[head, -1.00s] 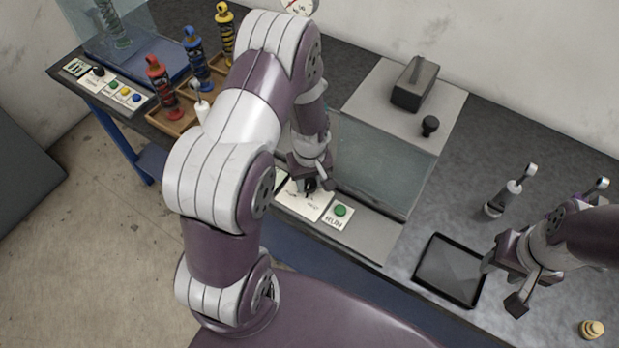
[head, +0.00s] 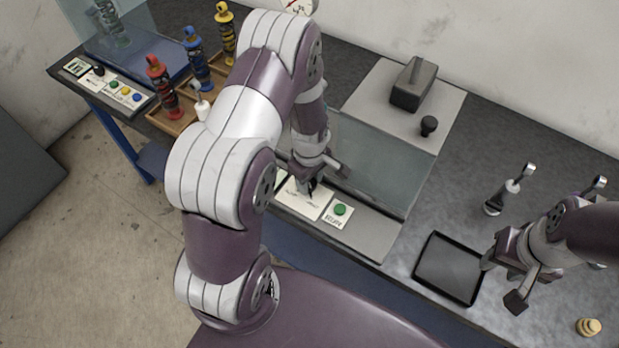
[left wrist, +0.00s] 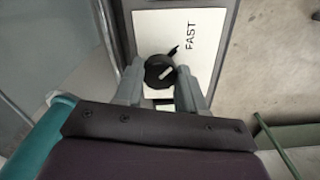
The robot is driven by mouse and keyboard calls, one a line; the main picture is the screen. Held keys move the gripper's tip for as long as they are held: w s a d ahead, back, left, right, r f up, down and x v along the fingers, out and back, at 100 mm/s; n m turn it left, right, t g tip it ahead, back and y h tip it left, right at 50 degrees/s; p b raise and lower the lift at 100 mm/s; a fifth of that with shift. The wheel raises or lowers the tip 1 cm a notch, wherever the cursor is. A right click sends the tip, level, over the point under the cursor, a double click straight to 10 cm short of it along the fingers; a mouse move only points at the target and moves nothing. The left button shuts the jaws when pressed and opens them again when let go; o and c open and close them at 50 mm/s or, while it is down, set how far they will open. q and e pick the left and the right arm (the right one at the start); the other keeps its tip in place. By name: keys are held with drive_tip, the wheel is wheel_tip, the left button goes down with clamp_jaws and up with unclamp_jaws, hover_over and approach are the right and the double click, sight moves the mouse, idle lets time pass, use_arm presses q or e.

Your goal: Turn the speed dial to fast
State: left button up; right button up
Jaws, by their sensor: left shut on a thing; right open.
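The speed dial (left wrist: 160,72) is a round black knob with a white pointer line, seen in the left wrist view. It sits on a white plate (left wrist: 205,22) printed FAST beside a short black tick. The pointer line slants toward the tick's side of the plate but does not clearly line up with it. My left gripper (left wrist: 160,80) is shut on the dial, one finger on each side. In the head view the plate (head: 298,203) shows under my left gripper (head: 311,188), which mostly hides the dial. My right gripper (head: 502,285) is open and empty by the black tray.
A clear panel (head: 385,165) stands behind. A black tray (head: 447,268) lies to the right. Red, blue and yellow shock absorbers (head: 161,82) stand in a wooden rack at the left.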

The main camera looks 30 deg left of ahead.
sight(310, 182)
use_arm(q)
drive_tip(key=shift+w+r, duration=0.2)
drive_tip(key=o, duration=1)
drive_tip(key=shift+o, duration=0.3)
drive_tip(key=shift+s, duration=0.1)
drive_tip(key=shift+f, duration=0.1)
wheel_tip(310, 182, up, 13)
drive_tip(key=b, duration=0.1)
drive_tip(key=shift+f, duration=0.15)
